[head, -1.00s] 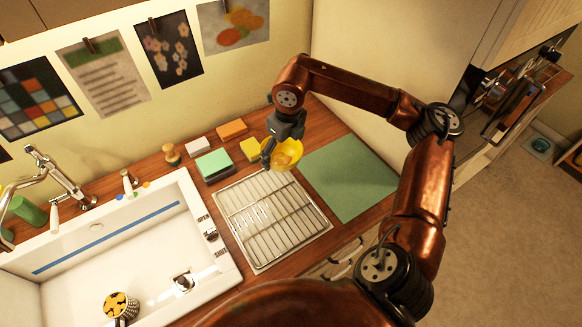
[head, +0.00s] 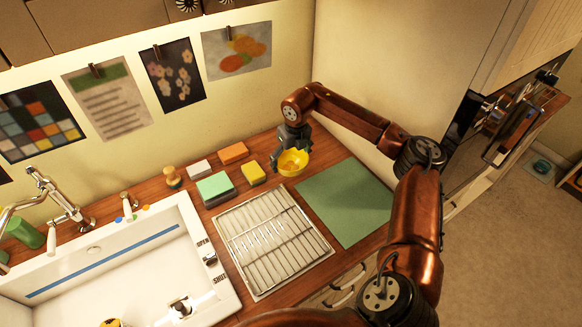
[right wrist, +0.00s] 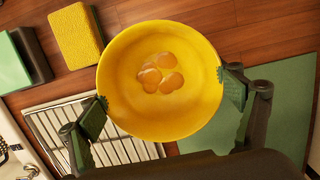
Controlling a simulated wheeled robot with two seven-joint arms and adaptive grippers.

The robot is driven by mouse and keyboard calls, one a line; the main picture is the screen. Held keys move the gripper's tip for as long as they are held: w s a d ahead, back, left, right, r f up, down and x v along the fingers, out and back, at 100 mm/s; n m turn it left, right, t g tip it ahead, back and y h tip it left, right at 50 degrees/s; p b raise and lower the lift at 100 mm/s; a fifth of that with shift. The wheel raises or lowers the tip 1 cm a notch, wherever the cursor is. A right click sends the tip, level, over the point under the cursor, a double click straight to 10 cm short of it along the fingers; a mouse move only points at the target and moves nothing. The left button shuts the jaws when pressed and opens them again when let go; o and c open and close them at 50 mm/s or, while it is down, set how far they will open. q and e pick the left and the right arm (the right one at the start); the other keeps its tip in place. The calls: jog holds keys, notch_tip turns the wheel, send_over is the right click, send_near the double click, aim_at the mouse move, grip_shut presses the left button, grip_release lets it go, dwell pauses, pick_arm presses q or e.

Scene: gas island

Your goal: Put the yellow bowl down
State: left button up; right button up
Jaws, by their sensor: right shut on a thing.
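The yellow bowl (head: 293,163) is at the back of the wooden counter, between the yellow sponge and the green mat. It looks roughly upright and several round orange shapes show inside it. My right gripper (head: 291,146) is shut on the bowl. In the right wrist view the bowl (right wrist: 160,105) sits between the two green-padded fingers (right wrist: 162,90), one at each side of its rim. I cannot tell whether its base touches the counter. My left gripper is out of view.
The green mat (head: 345,203) lies bare at the right. A metal rack (head: 272,238) lies in front of the bowl. A yellow sponge (head: 253,173), an orange block (head: 233,153) and a green-topped sponge (head: 215,188) are at its left. The white sink (head: 130,270) is further left.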

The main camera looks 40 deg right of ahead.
aim_at(291, 166)
jog(key=shift+w+d+f, duration=0.4)
jog(key=shift+w+f, duration=0.05)
jog(key=shift+f, duration=0.2)
notch_tip(291, 166, down, 4)
jog(key=shift+w+d+r, duration=0.15)
jog(key=shift+r, duration=0.1)
jog(key=o, duration=1)
jog(key=shift+f, duration=0.15)
jog(key=o, duration=0.4)
